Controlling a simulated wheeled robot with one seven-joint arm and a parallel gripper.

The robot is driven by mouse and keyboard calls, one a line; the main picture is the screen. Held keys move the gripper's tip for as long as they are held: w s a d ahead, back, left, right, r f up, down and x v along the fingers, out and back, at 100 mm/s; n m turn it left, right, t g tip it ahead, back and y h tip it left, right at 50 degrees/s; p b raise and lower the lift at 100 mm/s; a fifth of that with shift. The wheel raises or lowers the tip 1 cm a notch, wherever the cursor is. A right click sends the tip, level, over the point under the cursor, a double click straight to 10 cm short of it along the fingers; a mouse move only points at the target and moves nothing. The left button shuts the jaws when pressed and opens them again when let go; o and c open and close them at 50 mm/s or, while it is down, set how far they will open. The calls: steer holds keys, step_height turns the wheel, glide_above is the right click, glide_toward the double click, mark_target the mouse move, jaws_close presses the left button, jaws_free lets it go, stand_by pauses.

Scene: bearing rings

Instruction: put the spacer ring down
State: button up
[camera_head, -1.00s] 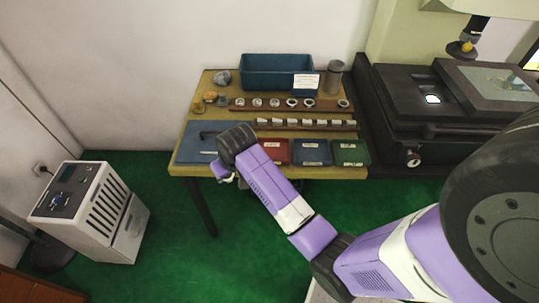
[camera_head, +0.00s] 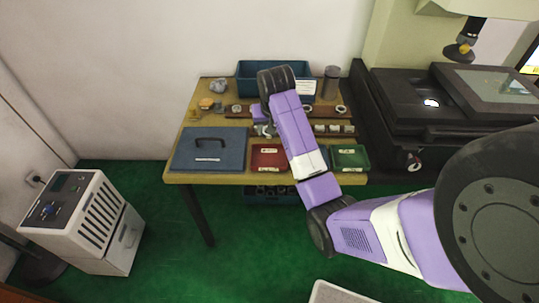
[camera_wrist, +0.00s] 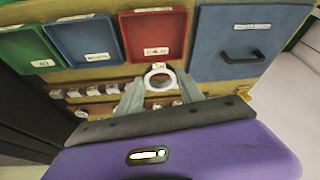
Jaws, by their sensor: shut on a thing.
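My gripper (camera_wrist: 160,92) is shut on a pale spacer ring (camera_wrist: 151,84), held between its fingertips in the wrist view. In the head view my gripper (camera_head: 265,130) is over the table, behind the red tray (camera_head: 268,156), and the ring cannot be made out there. In the wrist view the ring appears just below the labelled edge of the red tray (camera_wrist: 133,42). Whether it touches anything beneath is not clear. The blue tray (camera_wrist: 83,56) and the green tray (camera_wrist: 30,62) stand beside the red one. My arm partly hides the blue tray in the head view.
A blue case with a dark handle (camera_head: 180,157) lies at the table's front left. Two brown racks with small parts (camera_wrist: 122,105) run behind the trays, partly hidden by my arm. A blue bin (camera_head: 244,83) and a grey cylinder (camera_head: 331,82) stand at the back. A dark machine (camera_head: 395,120) adjoins on the right.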

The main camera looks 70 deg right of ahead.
mark_target(269, 158)
step_height(269, 158, down, 12)
steer(key=shift+f, duration=0.2)
stand_by(0.4)
steer(key=o, duration=1.4)
steer(key=shift+f, duration=0.1)
steer(key=shift+o, duration=0.2)
